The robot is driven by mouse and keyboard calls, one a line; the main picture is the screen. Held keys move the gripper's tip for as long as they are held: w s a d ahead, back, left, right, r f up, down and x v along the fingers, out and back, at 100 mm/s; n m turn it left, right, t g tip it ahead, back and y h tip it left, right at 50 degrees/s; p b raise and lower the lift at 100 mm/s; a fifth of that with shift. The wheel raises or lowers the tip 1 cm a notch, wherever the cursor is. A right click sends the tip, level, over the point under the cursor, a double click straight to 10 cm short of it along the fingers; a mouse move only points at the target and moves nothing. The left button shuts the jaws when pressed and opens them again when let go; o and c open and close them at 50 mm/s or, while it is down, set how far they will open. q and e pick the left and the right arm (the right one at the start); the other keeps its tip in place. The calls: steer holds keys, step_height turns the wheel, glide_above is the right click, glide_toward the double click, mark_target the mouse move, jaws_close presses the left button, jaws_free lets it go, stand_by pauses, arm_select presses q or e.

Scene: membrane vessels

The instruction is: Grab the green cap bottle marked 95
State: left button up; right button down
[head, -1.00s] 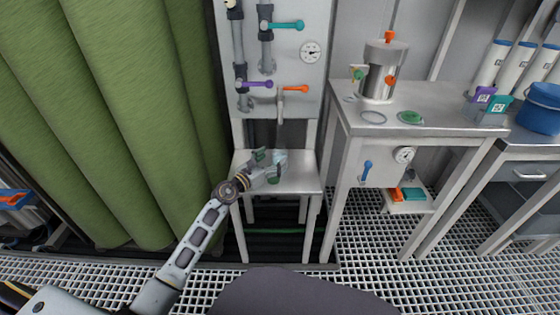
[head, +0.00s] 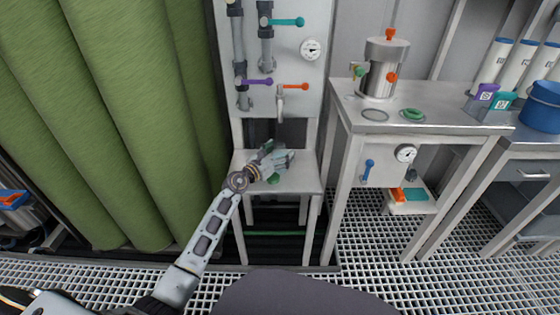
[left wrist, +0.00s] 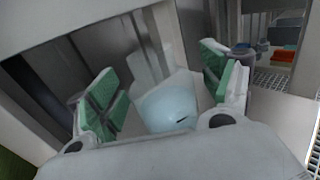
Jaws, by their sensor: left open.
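A pale, clear, bluish vessel (head: 285,158) stands on the small metal stand under the valve panel. In the left wrist view the clear vessel (left wrist: 168,108) lies between my fingers, with a rounded pale-blue part and a small dark mark. No green cap or number 95 can be made out on it. My left gripper (head: 277,165) is open, with its green-padded fingers spread on either side of the vessel. In the left wrist view the gripper (left wrist: 165,88) shows a gap between each pad and the vessel. My right gripper is not in view.
The small stand (head: 305,181) is otherwise bare. A tap with an orange handle (head: 293,86) hangs above it. To the right, a taller table (head: 440,122) carries a steel vessel (head: 381,72) and rings. A green curtain (head: 130,120) hangs at left.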

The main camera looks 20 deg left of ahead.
arm_select(q)
steer(key=shift+c, duration=0.5)
steer(key=c, duration=1.3)
steer(key=shift+r, duration=0.1)
